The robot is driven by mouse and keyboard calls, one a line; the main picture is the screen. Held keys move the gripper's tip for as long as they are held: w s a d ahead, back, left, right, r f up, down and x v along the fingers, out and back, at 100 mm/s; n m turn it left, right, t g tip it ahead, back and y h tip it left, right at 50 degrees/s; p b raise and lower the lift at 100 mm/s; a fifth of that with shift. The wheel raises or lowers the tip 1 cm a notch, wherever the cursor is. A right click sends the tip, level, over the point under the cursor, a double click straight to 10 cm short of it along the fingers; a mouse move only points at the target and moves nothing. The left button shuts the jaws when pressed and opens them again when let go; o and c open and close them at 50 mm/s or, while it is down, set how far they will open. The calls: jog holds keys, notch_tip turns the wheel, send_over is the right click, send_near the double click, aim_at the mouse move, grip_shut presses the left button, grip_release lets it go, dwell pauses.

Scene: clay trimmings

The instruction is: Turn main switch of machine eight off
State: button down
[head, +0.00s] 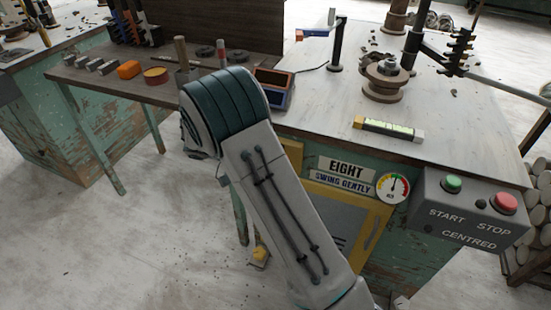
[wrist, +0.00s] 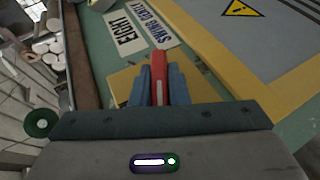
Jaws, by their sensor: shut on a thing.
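Machine eight is the green, worn bench with a pale top (head: 440,110) and the sign EIGHT (head: 346,168); the sign also shows in the wrist view (wrist: 126,32). In the wrist view a red handle (wrist: 158,64), taken to be the main switch, stands in front of a yellow plate (wrist: 122,82) near the signs. My gripper (wrist: 158,80) has its blue fingers on both sides of the handle and is shut on it. The handle points up in the wrist view. In the head view my arm hides the gripper and the switch.
A grey box with a green START button (head: 452,184) and red STOP button (head: 503,203) sits at the bench's right corner. A gauge (head: 393,187) is beside the signs. A yellow-framed grey door (wrist: 285,40) with a warning triangle is close to my gripper.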

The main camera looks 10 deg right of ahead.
jog(key=n+g+h+p, duration=0.1)
jog(key=h, duration=0.3)
jog(key=shift+f, duration=0.15)
jog(key=shift+n, duration=0.3)
dwell(0.3)
jog(key=c, duration=1.4)
grip_release()
jog(key=shift+g, duration=0.3)
jog(key=shift+a, duration=0.15)
jog(key=p+v, duration=0.1)
jog(key=v, duration=1.2)
jog(key=shift+a+f, duration=0.2)
jog(key=shift+a, duration=0.1)
